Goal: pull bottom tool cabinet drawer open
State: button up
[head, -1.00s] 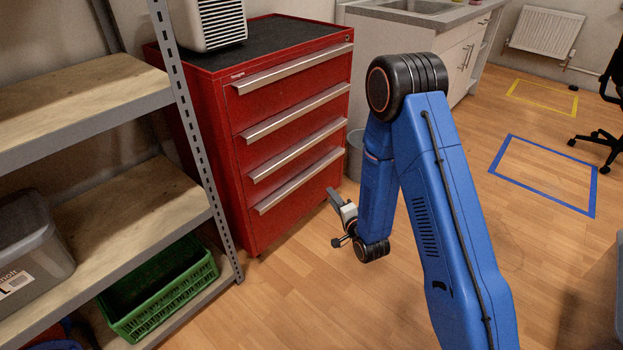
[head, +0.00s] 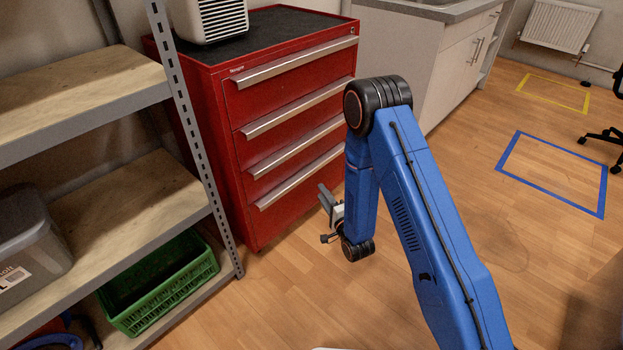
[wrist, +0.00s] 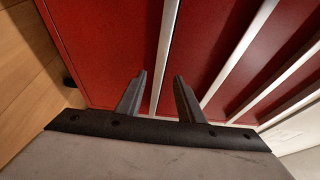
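The red tool cabinet (head: 200,130) has several drawers with long silver handles, all shut. The bottom drawer's handle (head: 300,178) is the lowest bar in the head view. In the wrist view the picture is turned sideways, and this handle (wrist: 167,45) is the bar nearest the floor side. My gripper (head: 323,198) is in front of the cabinet near the bottom drawer's right part. In the wrist view my gripper (wrist: 158,82) is open, with the handle's line passing between its two fingers. I cannot tell whether the fingertips reach around it. Nothing is held.
A metal shelf rack (head: 195,130) with a green crate (head: 170,300) and a grey bin (head: 30,240) stands left of the cabinet. A white sink unit (head: 430,70) stands behind to the right. The wood floor in front of the cabinet (head: 285,290) is clear.

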aim_at(310, 175)
jog(key=x, duration=1.1)
jog(key=shift+d, duration=0.1)
jog(key=shift+c, duration=0.3)
grip_shut()
